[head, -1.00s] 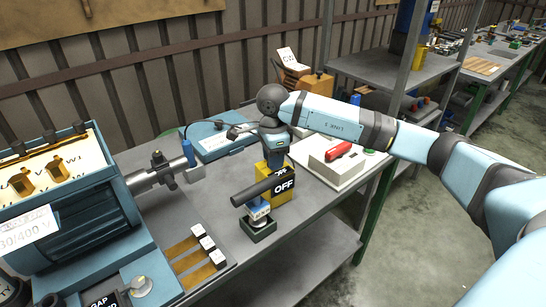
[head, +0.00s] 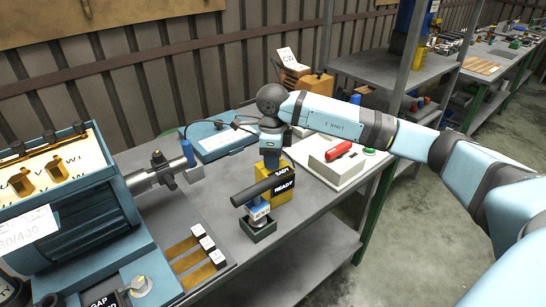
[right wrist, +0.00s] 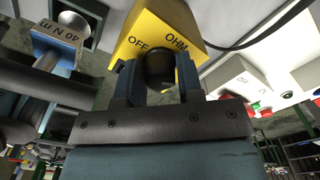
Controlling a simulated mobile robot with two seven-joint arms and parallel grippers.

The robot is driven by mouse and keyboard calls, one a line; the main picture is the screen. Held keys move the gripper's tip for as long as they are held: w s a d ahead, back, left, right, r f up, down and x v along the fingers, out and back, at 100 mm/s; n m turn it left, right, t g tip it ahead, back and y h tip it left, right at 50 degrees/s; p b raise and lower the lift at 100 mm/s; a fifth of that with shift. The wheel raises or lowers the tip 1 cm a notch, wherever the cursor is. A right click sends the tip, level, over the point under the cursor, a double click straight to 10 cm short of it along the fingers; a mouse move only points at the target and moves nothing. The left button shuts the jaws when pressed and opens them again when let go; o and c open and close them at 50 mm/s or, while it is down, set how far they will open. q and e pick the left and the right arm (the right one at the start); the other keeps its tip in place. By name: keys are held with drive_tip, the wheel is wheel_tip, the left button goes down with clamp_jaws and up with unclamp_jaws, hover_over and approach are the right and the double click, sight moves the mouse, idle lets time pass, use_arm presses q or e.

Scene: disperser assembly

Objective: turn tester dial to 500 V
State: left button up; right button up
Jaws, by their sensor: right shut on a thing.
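The tester is a yellow box (head: 263,176) on the bench, below my right gripper (head: 270,159). In the right wrist view the yellow tester (right wrist: 180,22) shows the printed marks OFF and OHM. My right gripper (right wrist: 158,76) is shut on the dark round dial (right wrist: 160,64), one finger on each side. The gripper hides the dial in the head view, and its pointer and the 500 V mark cannot be made out. My left gripper is not in view.
A black cylinder (head: 255,192) over a small blue-and-white part stands close in front of the tester. A white box with a red handle (head: 338,151) is to the right, a blue case (head: 215,141) behind. The large blue motor (head: 65,220) fills the left.

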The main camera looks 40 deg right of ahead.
drive_tip(key=shift+m, duration=0.9)
drive_tip(key=o, duration=0.9)
drive_tip(key=shift+o, duration=0.2)
wheel_tip(320, 180, up, 14)
drive_tip(key=shift+f, duration=0.1)
